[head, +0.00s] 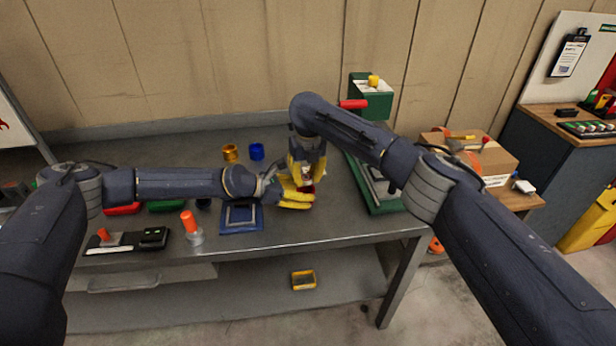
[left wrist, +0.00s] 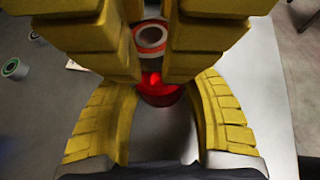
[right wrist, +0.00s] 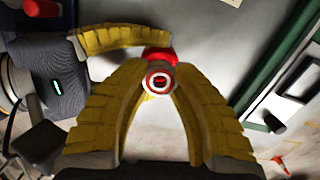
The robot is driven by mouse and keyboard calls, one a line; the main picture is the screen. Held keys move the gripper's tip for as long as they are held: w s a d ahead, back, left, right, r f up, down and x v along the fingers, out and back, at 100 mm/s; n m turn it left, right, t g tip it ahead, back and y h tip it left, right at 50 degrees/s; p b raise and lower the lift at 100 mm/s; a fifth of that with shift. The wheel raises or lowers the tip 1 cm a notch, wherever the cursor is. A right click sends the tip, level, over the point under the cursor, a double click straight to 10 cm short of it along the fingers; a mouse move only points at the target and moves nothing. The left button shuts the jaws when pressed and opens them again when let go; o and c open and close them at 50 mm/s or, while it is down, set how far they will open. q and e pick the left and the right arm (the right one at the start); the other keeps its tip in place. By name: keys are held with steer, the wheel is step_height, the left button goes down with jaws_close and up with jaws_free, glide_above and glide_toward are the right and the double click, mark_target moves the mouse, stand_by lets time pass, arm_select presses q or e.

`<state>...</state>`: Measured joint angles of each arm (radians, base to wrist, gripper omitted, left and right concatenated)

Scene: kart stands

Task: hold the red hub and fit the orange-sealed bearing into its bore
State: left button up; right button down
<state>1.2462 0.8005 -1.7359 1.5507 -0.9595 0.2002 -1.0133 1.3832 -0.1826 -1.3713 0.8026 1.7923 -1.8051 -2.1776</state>
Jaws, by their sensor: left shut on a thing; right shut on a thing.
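My left gripper (head: 299,198) is shut on the red hub (left wrist: 160,92), low over the bench; the hub shows as a small red patch in the head view (head: 309,188). My right gripper (head: 306,172) points down from above, shut on the orange-sealed bearing (left wrist: 150,38). The bearing has a pale metal ring and an orange-red band. In the right wrist view the bearing (right wrist: 160,81) lies between the fingertips and partly covers the hub (right wrist: 158,57). The bearing is above the hub; I cannot tell the exact gap. The hub's bore is hidden.
A gold ring (head: 230,153) and a blue ring (head: 257,151) stand behind my left arm. A blue tray (head: 242,225) and an orange-handled tool (head: 188,222) are near the front edge. A green press (head: 371,103) stands at the back right.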

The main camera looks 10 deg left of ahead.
steer(key=shift+f, duration=0.15)
steer(key=shift+f, duration=1.45)
steer(key=shift+r, duration=0.1)
steer(key=shift+r, duration=0.15)
steer(key=c, duration=1.1)
jaws_free()
steer(key=shift+r, duration=0.1)
steer(key=r, duration=0.4)
steer(key=s+r, duration=0.1)
steer(key=r, duration=0.6)
steer(key=shift+s+d+r, duration=0.15)
steer(key=shift+d+r, duration=0.25)
